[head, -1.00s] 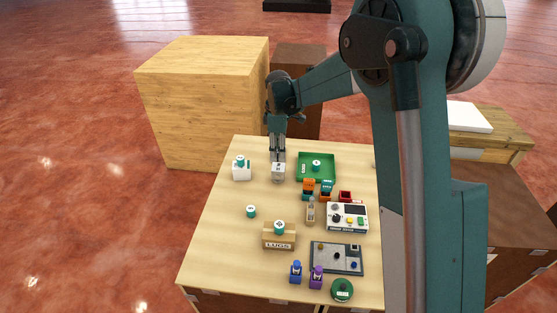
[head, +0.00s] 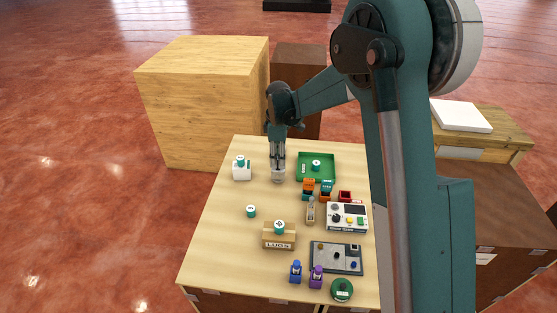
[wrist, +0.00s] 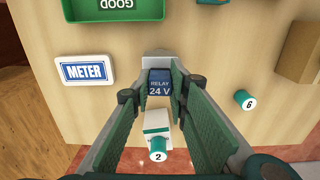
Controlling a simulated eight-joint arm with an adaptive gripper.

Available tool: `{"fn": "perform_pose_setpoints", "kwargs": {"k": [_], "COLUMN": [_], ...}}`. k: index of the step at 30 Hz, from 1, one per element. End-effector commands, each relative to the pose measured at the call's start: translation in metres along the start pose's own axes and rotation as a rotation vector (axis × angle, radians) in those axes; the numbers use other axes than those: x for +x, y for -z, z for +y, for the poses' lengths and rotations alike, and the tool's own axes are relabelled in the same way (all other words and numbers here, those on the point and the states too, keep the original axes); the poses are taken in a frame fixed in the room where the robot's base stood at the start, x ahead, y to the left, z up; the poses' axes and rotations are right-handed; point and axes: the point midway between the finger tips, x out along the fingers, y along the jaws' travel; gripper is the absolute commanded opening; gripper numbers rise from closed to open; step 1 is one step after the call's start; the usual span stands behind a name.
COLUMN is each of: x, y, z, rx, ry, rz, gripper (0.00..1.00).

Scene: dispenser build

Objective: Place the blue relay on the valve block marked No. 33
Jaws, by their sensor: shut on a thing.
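The blue relay (wrist: 160,84), printed "RELAY 24 V", is between my fingertips in the wrist view. My gripper (wrist: 160,88) is shut on it. In the head view my gripper (head: 278,168) points down at the far part of the table, left of the green tray. A pale grey-white block (head: 278,177) shows right at the fingertips there; a grey part (wrist: 157,62) also shows just beyond the relay in the wrist view. I cannot read a No. 33 on any block, and cannot tell whether the relay touches the pale block.
The green tray (head: 332,177) stands to the right. A white block with a teal knob (head: 241,172) stands to the left. A "METER" plate (wrist: 89,72) lies near the gripper. The "LUGS" block (head: 279,241), small bins and a tester (head: 347,217) are nearer. The table's left-middle is mostly clear.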

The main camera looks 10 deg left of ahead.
Motion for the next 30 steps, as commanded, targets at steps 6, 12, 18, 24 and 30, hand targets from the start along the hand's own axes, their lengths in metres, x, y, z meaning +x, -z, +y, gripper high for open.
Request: {"fn": "perform_pose_setpoints", "kwargs": {"k": [6,12,18,24,30], "x": [0.004,0.003,0.003,0.000,-0.017], "y": [0.000,0.000,0.000,0.000,0.000], "z": [0.000,0.000,0.000,0.000,0.000], "rx": [0.000,0.000,0.000,0.000,0.000], "ry": [0.000,0.000,0.000,0.000,0.000], "rz": [0.000,0.000,0.000,0.000,0.000], "gripper": [0.19,0.32,0.32,0.32,0.32]}}
